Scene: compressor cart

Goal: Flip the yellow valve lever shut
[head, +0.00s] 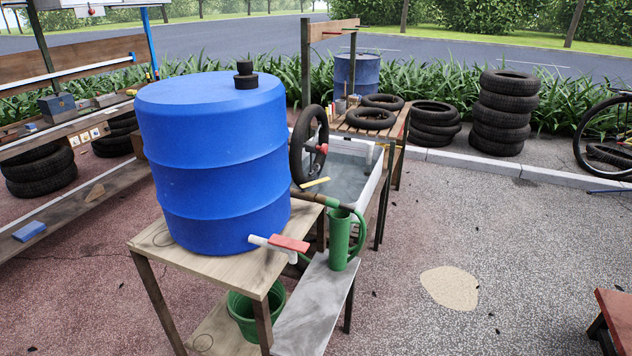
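A short yellow bar (315,183), which looks like the yellow valve lever, shows just right of the blue barrel (212,165). It sits slantwise above a dark pipe (325,200) at the near end of a grey water tub (347,180). It is small, and I cannot tell whether its valve is open or shut. Neither of my grippers is in view.
A white tap with a red handle (289,243) sticks out low from the barrel. A green jug (340,240) stands on a narrow grey bench (312,300). An upright tire (309,146) stands by the tub. Paving on the right is mostly clear.

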